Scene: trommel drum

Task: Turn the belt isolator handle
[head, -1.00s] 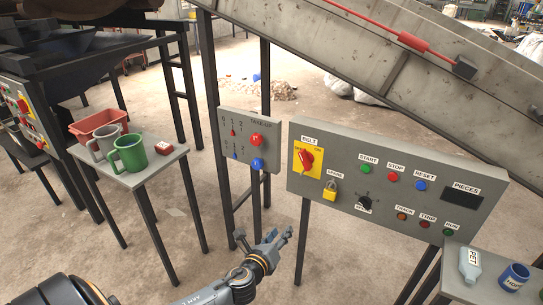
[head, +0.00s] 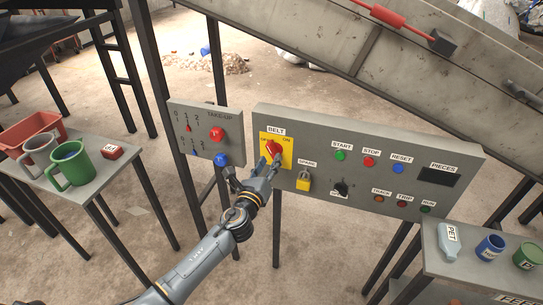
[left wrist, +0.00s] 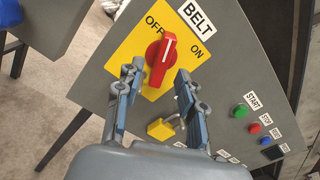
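The belt isolator handle (head: 273,149) is a red knob on a yellow plate (head: 289,157) under the BELT label, at the left end of the grey control panel (head: 316,130). In the left wrist view the red handle (left wrist: 161,60) points up, with its white mark between OFF and ON. My left gripper (head: 265,166) is just in front of the plate. Its fingers in the left wrist view (left wrist: 155,92) are open, on either side of the handle's lower end. Contact cannot be told. My right gripper is not in view.
A table with mugs (head: 112,168) stands left; a table with a bottle and cups (head: 470,268) stands right. The conveyor (head: 370,60) slopes behind.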

